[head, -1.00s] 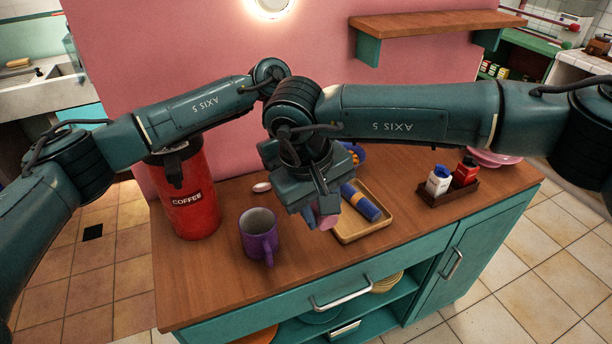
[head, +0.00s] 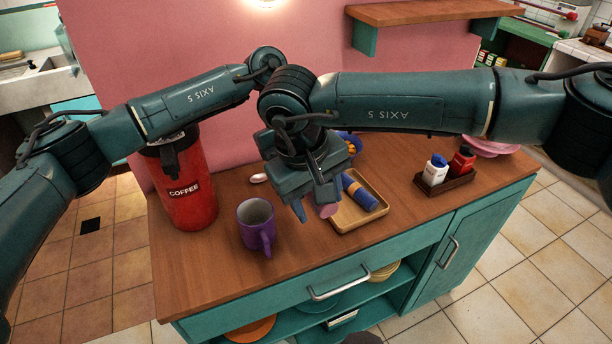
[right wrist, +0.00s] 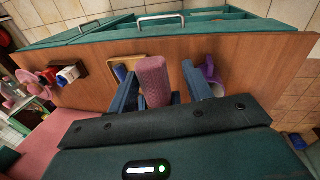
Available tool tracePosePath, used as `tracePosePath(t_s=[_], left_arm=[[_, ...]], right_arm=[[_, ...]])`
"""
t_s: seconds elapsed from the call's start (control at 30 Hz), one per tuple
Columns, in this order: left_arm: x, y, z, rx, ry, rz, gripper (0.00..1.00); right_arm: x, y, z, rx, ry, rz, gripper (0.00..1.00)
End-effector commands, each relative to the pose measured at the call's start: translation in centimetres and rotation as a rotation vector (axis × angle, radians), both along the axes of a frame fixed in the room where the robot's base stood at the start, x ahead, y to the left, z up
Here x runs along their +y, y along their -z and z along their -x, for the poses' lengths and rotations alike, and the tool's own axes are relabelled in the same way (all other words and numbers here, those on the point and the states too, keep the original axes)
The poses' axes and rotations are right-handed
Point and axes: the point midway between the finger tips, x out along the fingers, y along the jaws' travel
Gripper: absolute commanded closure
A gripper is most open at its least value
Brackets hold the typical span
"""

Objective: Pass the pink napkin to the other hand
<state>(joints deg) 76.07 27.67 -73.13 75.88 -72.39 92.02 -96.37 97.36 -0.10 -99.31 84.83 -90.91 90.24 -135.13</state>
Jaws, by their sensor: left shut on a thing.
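The pink napkin (head: 328,211) shows as a small end below the stacked grippers in the head view. In the right wrist view the napkin (right wrist: 154,78) is a rolled pink strip. My right gripper (head: 317,210) points down over the counter and is open, one finger on each side of the napkin. In the right wrist view the gap is wider on the mug side. My left gripper is mostly hidden behind the right one in the head view. Dark left finger parts (right wrist: 160,98) are close against the napkin near the right palm, shut on it.
On the wooden counter (head: 210,270) stand a red coffee canister (head: 190,195), a purple mug (head: 256,226), a wooden tray (head: 345,221) with a blue roll (head: 362,195), and a caddy (head: 445,186) with two bottles. A pink wall rises behind. The front left counter is clear.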

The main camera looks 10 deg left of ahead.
Motion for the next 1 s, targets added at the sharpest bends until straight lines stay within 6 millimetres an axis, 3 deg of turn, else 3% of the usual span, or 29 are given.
tracePosePath(t_s=[0.33,0.47,0.8,1.0], left_arm=[[0.1,0.0,0.0,0.001,0.002,-0.002,0.89],[0.1,0.0,0.0,0.002,0.001,-0.003,0.89],[0.1,0.0,0.0,0.002,0.001,-0.003,0.89],[0.1,0.1,0.1,0.002,0.001,-0.003,0.89]], right_arm=[[-0.1,-0.1,-0.1,-0.002,0.004,0.003,0.42],[0.1,-1.2,0.0,-0.004,0.004,0.002,0.42],[1.3,-7.9,1.0,-0.004,0.002,0.001,0.42],[1.9,-10.8,1.5,-0.003,0.002,0.001,0.42]])
